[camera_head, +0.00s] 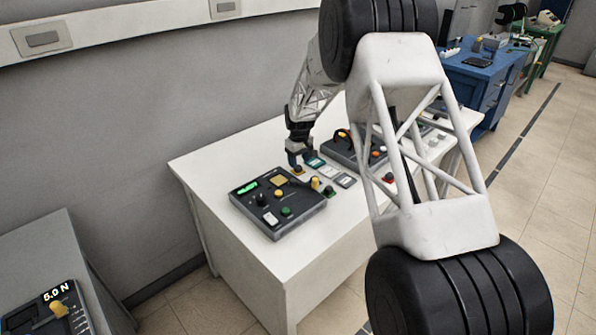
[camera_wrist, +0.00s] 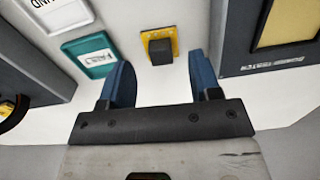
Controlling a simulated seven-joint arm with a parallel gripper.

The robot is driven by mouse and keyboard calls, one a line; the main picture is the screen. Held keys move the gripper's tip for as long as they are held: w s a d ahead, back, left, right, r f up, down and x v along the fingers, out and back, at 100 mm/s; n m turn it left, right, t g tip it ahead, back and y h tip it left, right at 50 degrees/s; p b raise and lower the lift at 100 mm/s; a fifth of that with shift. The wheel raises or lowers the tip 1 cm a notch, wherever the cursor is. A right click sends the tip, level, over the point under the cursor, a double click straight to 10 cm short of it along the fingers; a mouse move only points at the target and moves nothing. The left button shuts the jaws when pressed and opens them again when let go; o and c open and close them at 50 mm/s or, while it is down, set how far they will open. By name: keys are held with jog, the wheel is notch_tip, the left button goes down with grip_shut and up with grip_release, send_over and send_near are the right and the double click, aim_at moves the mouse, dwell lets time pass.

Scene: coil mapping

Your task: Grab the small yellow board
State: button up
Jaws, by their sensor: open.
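The small yellow board (camera_wrist: 174,48) lies on the white table in the wrist view, with a dark block on its middle. In the head view it is a small yellow patch (camera_head: 298,171) just under my gripper (camera_head: 294,158). In the wrist view my gripper (camera_wrist: 160,62) is open, one blue finger to each side. The board shows beyond the gap between the fingers, and nothing is held. The height of the fingertips above the table is hard to tell.
A teal card (camera_wrist: 92,52) and a white card (camera_wrist: 60,12) lie left of the board in the wrist view. A dark control panel (camera_head: 278,215) with knobs and a yellow square stands close on the other side. Another dark device (camera_head: 345,152) sits farther back.

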aim_at(299, 167)
jog(key=shift+f, duration=1.85)
jog(key=c, duration=1)
jog(key=shift+r, duration=0.1)
notch_tip(299, 167, up, 10)
